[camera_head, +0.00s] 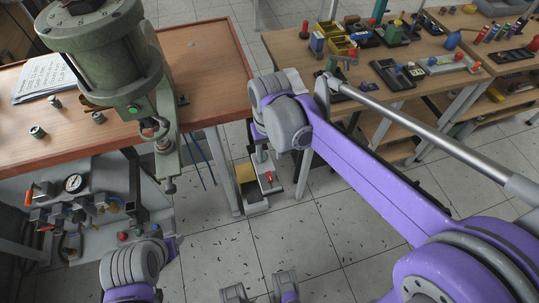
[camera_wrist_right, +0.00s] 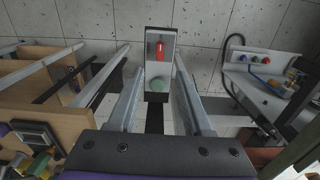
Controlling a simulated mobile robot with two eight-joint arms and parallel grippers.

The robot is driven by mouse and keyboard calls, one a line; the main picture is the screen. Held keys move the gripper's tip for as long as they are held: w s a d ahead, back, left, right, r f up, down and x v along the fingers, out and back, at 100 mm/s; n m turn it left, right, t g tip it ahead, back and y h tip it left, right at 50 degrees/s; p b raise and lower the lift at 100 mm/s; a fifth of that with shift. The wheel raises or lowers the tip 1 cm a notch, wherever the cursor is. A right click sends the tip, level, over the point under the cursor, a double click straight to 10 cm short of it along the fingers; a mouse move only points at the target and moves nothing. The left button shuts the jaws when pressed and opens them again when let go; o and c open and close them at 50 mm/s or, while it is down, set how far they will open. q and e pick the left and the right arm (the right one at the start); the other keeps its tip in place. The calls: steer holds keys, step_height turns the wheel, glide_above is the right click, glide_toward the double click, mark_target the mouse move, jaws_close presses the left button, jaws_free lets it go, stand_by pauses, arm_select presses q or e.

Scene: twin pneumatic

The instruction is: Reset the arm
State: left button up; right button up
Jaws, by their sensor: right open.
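My right arm (camera_head: 370,175) comes in from the right, its purple link reaching to a grey joint near the middle of the head view. My right gripper (camera_wrist_right: 160,80) points down, its two grey fingers apart with nothing between them. In the head view it is mostly hidden behind the joint.
A green press (camera_head: 108,60) stands at the wooden bench (camera_head: 205,60) on the left, with loose metal parts and a paper sheet. A gauge and valve panel (camera_head: 80,200) is below. A cluttered wooden table (camera_head: 285,45) stands at the back right.

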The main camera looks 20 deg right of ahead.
stand_by(0.4)
steer(key=s+d+r+t+p, duration=0.1)
steer(key=s+d+t+p, duration=0.1)
steer(key=s, duration=0.5)
steer(key=s+d+r+t+p, duration=0.1)
steer(key=s+d+t+p, duration=0.2)
steer(key=s, duration=0.3)
steer(key=shift+s+d+r+p, duration=0.2)
steer(key=shift+s+d+p, duration=0.2)
steer(key=shift+d, duration=0.35)
stand_by(5.0)
